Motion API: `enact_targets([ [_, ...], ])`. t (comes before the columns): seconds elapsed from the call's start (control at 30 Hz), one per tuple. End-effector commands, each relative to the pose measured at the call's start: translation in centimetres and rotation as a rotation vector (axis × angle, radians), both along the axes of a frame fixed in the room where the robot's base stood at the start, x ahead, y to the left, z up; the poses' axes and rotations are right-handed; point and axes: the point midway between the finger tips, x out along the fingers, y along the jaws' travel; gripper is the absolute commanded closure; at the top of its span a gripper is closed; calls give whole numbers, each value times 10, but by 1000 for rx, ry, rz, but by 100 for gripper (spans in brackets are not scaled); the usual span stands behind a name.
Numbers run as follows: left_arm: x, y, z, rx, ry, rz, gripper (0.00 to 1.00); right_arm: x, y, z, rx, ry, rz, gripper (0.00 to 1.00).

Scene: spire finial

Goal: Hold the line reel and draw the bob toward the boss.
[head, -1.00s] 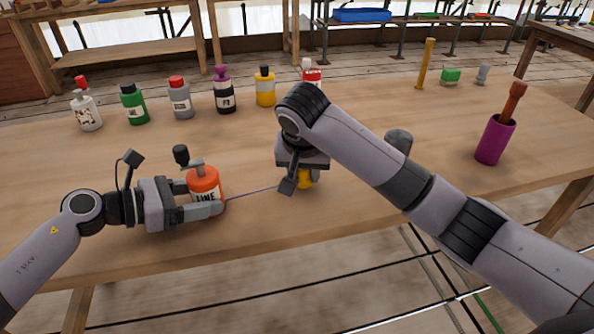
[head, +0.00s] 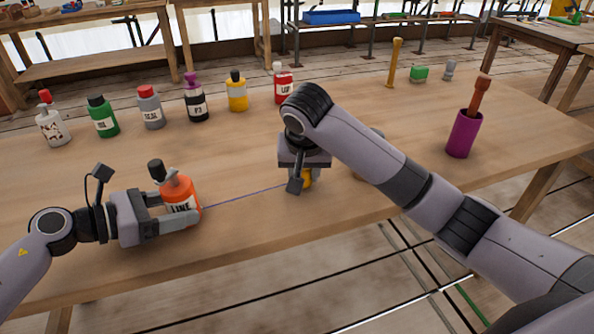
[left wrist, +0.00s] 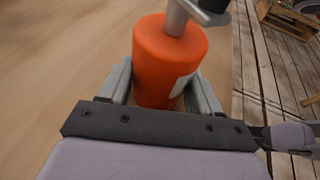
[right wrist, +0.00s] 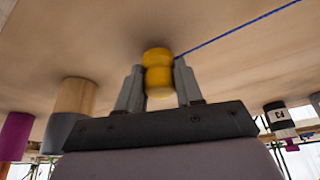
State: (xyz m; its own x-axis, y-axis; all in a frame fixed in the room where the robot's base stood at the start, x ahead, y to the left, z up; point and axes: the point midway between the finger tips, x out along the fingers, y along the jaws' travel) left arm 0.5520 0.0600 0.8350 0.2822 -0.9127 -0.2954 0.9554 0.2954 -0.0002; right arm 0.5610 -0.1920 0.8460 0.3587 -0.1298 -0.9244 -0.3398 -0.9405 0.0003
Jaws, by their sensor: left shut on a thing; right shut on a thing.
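The line reel (head: 181,192) is an orange bottle labelled LINE with a grey-and-black top fitting. It stands near the table's front edge. My left gripper (head: 183,208) is shut around its sides, also seen in the left wrist view (left wrist: 168,65). The yellow bob (right wrist: 158,72) is held between the fingers of my right gripper (right wrist: 158,78). In the head view the bob (head: 307,179) is partly hidden by that gripper. A blue line (head: 245,196) runs straight from reel to bob. A wood-and-grey cylinder, probably the boss (right wrist: 72,105), is mostly hidden behind my right arm in the head view.
Several bottles stand in a row at the back: white (head: 52,124), green (head: 102,117), grey (head: 150,108), black (head: 196,102), yellow (head: 237,92) and red (head: 283,85). A purple cup (head: 463,134) with a brown-handled tool stands right. The table's middle is clear.

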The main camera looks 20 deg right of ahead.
Motion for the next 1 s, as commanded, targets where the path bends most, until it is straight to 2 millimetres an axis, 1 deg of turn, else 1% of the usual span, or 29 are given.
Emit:
enact_targets([
  [0.7, 0, 0, 0, 0, 0, 1, 54, -3, -37, 0, -1, -1, -1, 93],
  [1.0, 0, 0, 0, 0, 0, 1, 54, -3, -45, 1, -1, -2, 0, 93],
])
